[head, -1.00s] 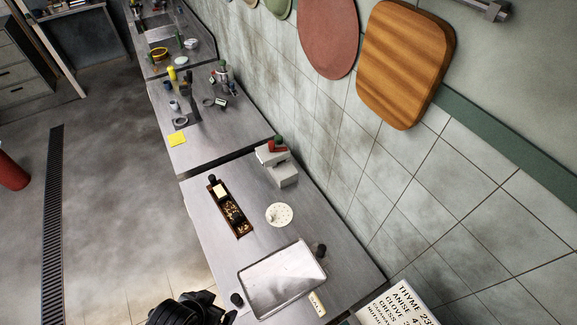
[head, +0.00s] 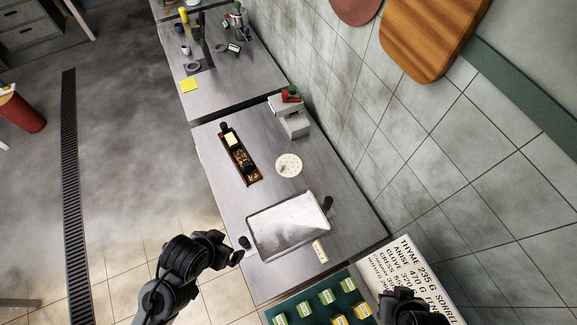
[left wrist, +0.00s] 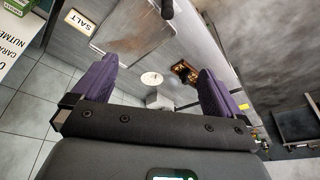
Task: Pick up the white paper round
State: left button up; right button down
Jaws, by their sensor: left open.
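The white paper round (head: 288,165) lies flat on the steel counter, with small dark marks or holes in it. It also shows in the left wrist view (left wrist: 151,79), seen between the fingers but well beyond them. My left gripper (head: 236,250) is beside the counter's near left edge, by the metal tray's left handle, apart from the round. Its two purple fingers (left wrist: 155,85) are spread wide with nothing between them. My right gripper (head: 402,300) is a dark shape at the lower right, near the white lettered board; its fingers are not clear.
A metal tray (head: 288,226) with dark handles lies nearer than the round. A narrow wooden box (head: 252,175) stands left of it, a pale scale-like device (head: 292,122) behind. A lettered board (head: 408,262) and a green tray of packets (head: 290,302) are in front.

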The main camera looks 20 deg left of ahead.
pick_arm(q)
jog(key=shift+c, duration=0.2)
dwell(0.3)
jog(key=c, duration=1)
jog(key=shift+c, duration=0.2)
